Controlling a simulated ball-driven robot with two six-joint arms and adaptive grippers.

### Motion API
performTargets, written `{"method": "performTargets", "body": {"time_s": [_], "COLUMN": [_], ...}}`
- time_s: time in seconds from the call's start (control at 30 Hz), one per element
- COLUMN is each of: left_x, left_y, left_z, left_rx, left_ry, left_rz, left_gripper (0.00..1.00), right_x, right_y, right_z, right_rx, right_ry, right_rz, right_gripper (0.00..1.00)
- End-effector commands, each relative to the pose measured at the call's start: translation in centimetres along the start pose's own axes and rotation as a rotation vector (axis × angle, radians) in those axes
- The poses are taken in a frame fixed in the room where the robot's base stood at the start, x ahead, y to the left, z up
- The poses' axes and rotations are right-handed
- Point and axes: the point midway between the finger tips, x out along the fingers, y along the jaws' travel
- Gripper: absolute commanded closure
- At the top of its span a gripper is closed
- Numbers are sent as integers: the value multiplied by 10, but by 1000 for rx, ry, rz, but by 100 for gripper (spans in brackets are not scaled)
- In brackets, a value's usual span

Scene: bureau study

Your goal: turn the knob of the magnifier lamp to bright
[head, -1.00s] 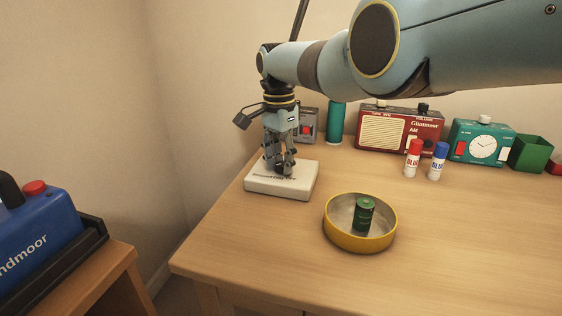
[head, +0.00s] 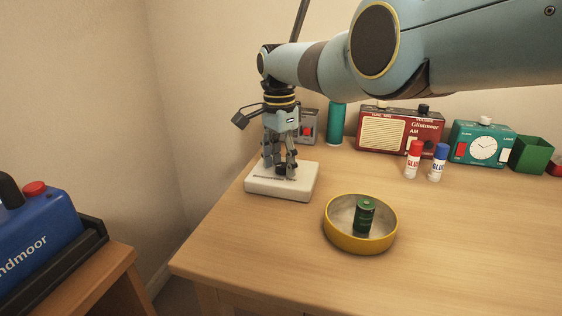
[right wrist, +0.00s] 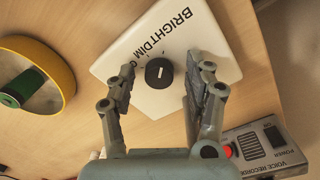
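The magnifier lamp's white base (head: 282,192) sits at the desk's left back corner. In the right wrist view the base (right wrist: 180,102) carries a round black knob (right wrist: 152,82) with a white mark, and the printed words BRIGHT and DIM; a further word is partly hidden by a finger. My right gripper (head: 281,172) points down over the base. In the right wrist view its fingers (right wrist: 160,88) are open, one on each side of the knob, with gaps between them and it. My left gripper is not in view.
A grey voice recorder (right wrist: 258,148) stands close behind the base. A yellow-rimmed round tray (head: 340,236) holding a green can (head: 364,217) is in front, to the right. Glue sticks (head: 413,160), a red radio (head: 400,131) and a teal clock (head: 505,146) stand further right. The desk front is clear.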

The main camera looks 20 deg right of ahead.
Motion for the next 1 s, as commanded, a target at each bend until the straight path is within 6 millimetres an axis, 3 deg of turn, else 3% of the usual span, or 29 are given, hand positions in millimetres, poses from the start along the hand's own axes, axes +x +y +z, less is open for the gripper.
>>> {"method": "performTargets", "body": {"time_s": [0.27, 0.7, 1.0], "left_x": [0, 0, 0], "left_y": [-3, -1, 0], "left_z": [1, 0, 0], "left_rx": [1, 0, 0], "left_ry": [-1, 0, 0], "left_rz": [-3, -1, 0], "left_gripper": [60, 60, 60], "right_x": [-3, -66, -75], "right_y": [0, -1, 0], "right_z": [0, 0, 0], "right_rx": [-1, -1, -1], "right_ry": [0, 1, 0], "right_rz": [0, -1, 1], "right_gripper": [47, 47, 47]}}
